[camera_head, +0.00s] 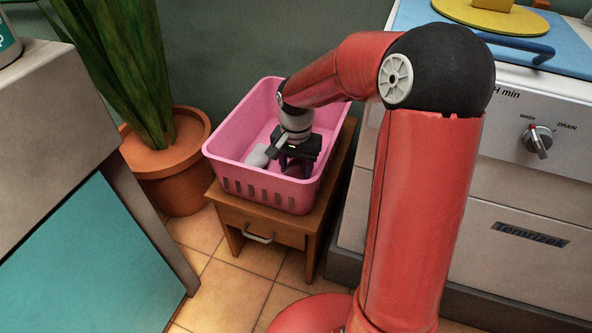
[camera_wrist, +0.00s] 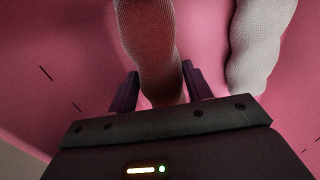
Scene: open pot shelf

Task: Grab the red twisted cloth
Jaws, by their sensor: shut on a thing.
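The cloth in my jaws is a long, knobbly roll of knitted-looking fabric (camera_wrist: 147,35). In the head view my gripper (camera_head: 294,165) points down inside the pink basket, with a dark reddish bit of the cloth (camera_head: 292,168) showing between the fingers. The cloth's far end is cut off by the wrist view's top edge.
A second, pale grey-white roll (camera_wrist: 258,45) lies to the right in the wrist view; it also shows left of my gripper in the head view (camera_head: 258,155). The pink basket (camera_head: 235,180) stands on a small wooden stand (camera_head: 262,222). A potted plant (camera_head: 165,150) and a washing machine (camera_head: 510,215) flank it.

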